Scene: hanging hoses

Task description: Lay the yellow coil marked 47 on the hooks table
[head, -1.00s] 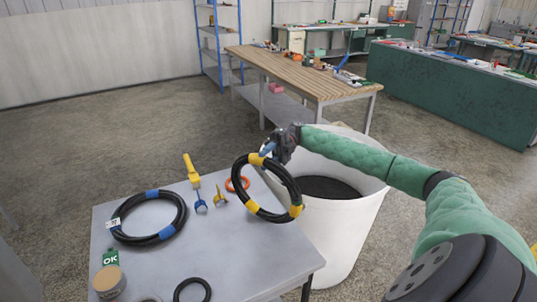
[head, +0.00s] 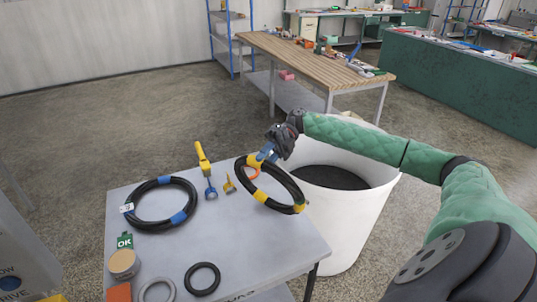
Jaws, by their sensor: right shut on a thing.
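The yellow coil is a black hose ring with yellow bands (head: 260,196). It hangs tilted from my right gripper (head: 268,153), over the right edge of a grey table (head: 235,235). My right gripper is shut on its upper part. I cannot tell whether its lower side touches the tabletop. No number is readable on it. A second black coil with blue bands and a white tag (head: 148,222) lies flat on the table's left. My left gripper is not in view. I cannot tell which table is the hooks table.
A large white bin (head: 335,225) stands against the table's right side. An orange ring (head: 253,173), a blue-and-yellow tool (head: 203,160), a small black ring (head: 202,279), a green OK card (head: 125,240) and a tan-lidded jar (head: 122,263) occupy the tabletop. Its middle is clear. A wooden-topped bench (head: 310,60) stands behind.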

